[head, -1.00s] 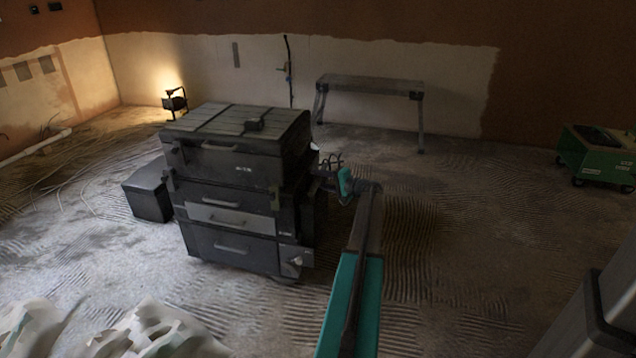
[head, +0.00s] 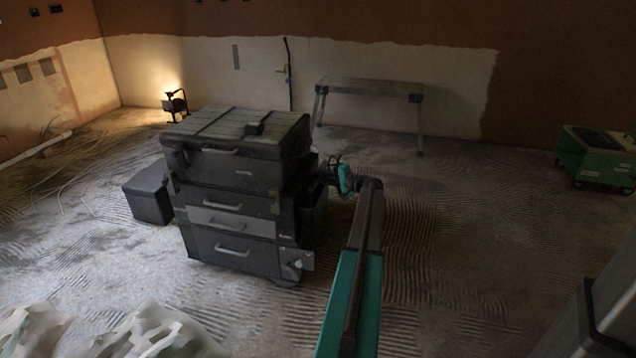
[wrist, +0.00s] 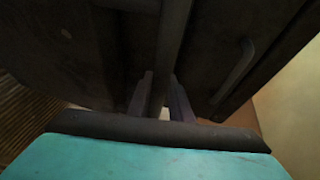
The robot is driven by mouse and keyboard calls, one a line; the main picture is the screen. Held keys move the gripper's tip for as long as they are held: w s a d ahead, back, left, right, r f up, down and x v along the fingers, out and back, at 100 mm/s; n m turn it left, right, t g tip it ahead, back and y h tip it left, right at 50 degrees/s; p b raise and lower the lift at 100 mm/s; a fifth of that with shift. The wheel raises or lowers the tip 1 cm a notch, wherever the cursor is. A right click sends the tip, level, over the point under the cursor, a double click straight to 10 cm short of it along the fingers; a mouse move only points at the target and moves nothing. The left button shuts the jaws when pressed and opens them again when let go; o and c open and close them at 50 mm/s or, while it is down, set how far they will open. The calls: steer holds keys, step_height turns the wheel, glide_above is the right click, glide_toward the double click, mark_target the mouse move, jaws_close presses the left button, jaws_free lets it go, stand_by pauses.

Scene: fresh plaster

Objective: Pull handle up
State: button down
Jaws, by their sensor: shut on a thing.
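A dark stacked tool chest (head: 235,200) stands on the floor at centre left, with several grey front handles. My gripper (head: 330,172) is at its right side, small and partly hidden in the head view. In the wrist view, the two fingers of my gripper (wrist: 160,98) are shut on a dark bar-like handle (wrist: 172,45), which runs up between them. The dark chest body (wrist: 60,50) fills the background there. A second curved handle (wrist: 236,70) shows to the right, apart from the fingers.
A dark box (head: 149,195) stands left of the chest. A trestle bench (head: 370,88) and a lit work lamp (head: 175,103) stand near the back wall. A green machine (head: 597,157) is far right. Pale crumpled sheeting (head: 150,330) lies front left. The ridged floor at right is clear.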

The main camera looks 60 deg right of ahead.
step_height(320, 180, up, 33)
steer(key=p, duration=1.1)
steer(key=shift+d+p, duration=0.3)
steer(key=shift+p, duration=0.1)
steer(key=shift+r, duration=0.2)
steer(key=c, duration=1.9)
jaws_free()
steer(key=shift+o, duration=1.4)
steer(key=shift+a+f, duration=0.1)
steer(key=shift+s, duration=0.15)
steer(key=p+v, duration=0.1)
steer(key=v, duration=1.2)
steer(key=shift+s, duration=0.3)
